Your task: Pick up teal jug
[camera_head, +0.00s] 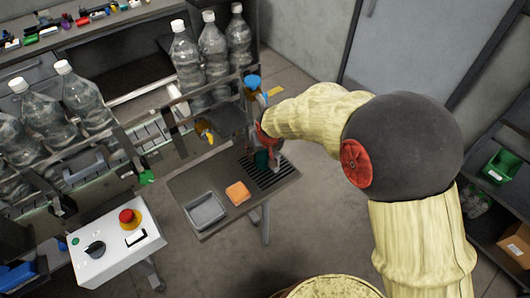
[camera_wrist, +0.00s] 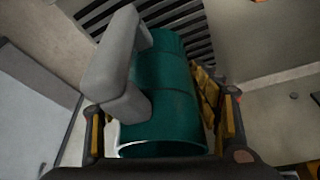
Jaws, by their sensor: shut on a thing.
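The teal jug (camera_wrist: 167,95) fills the middle of the wrist view, with a thick grey handle (camera_wrist: 112,65) on its left side and a pale rim at the bottom of the picture. My gripper (camera_wrist: 165,125) has a yellow-padded finger on either side of the jug and is shut on it. In the head view the jug (camera_head: 262,159) is a small teal patch at the black slatted grate of the small table, mostly hidden by my gripper (camera_head: 266,148). I cannot tell whether it touches the grate.
The grate (camera_head: 272,176) is set in a small grey table (camera_head: 222,222). An orange sponge (camera_head: 237,193) and a grey tray (camera_head: 205,210) lie to its left. Clear bottles (camera_head: 187,60) and a control box with a red button (camera_head: 127,216) are further left.

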